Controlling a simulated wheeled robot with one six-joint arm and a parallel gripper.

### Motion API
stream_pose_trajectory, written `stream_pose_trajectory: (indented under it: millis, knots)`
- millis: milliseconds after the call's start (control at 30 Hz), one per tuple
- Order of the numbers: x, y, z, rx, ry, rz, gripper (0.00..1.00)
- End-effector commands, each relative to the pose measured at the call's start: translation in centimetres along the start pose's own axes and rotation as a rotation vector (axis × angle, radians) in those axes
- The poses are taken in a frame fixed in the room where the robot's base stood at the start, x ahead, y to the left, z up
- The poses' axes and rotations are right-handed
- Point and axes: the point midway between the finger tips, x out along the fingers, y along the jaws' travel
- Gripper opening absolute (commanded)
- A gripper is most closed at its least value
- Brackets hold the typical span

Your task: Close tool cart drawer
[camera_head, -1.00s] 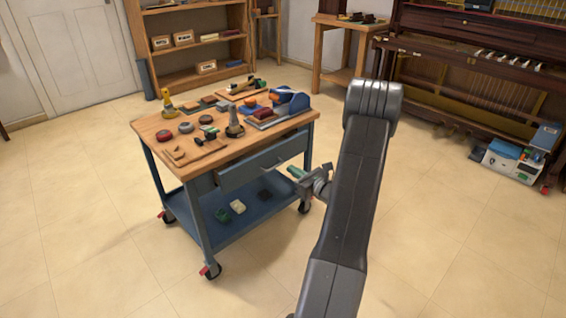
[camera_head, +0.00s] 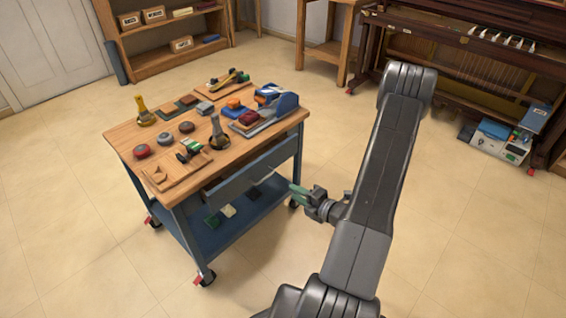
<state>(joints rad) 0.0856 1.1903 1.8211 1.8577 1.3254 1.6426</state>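The tool cart has a wooden top (camera_head: 135,135) and a blue-grey metal frame. Its drawer (camera_head: 250,178) is on the side facing my arm, and the drawer front appears to stand out a little from under the top. How far it is open is hard to tell. My gripper (camera_head: 297,190), with green fingertips, is to the right of the drawer front, pointing toward the cart. It appears apart from the drawer and holds nothing that I can see. The finger gap is too small to make out.
Hand tools, tins and blocks crowd the cart top. A lower blue shelf (camera_head: 232,228) holds small items. The cart stands on casters (camera_head: 204,277). A shelf unit (camera_head: 165,40) and a piano (camera_head: 480,60) stand behind. The tiled floor around the cart is clear.

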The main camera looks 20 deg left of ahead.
Motion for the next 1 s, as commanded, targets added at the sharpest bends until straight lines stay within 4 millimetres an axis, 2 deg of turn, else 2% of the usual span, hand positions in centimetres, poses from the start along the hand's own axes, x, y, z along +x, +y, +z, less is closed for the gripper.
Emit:
stream_pose_trajectory:
  millis: [133, 267, 700, 900, 1000]
  knots:
    - [0.3, 0.0, -0.7, 0.054, 0.011, -0.006, 0.30]
    - [1.6, -0.1, -0.8, 0.053, 0.013, -0.006, 0.30]
    - [10.0, -0.1, -0.8, 0.049, 0.013, -0.005, 0.30]
    - [12.8, -0.1, -0.8, 0.050, 0.010, -0.005, 0.30]
    - [13.4, -0.1, -0.7, 0.050, 0.009, -0.005, 0.30]
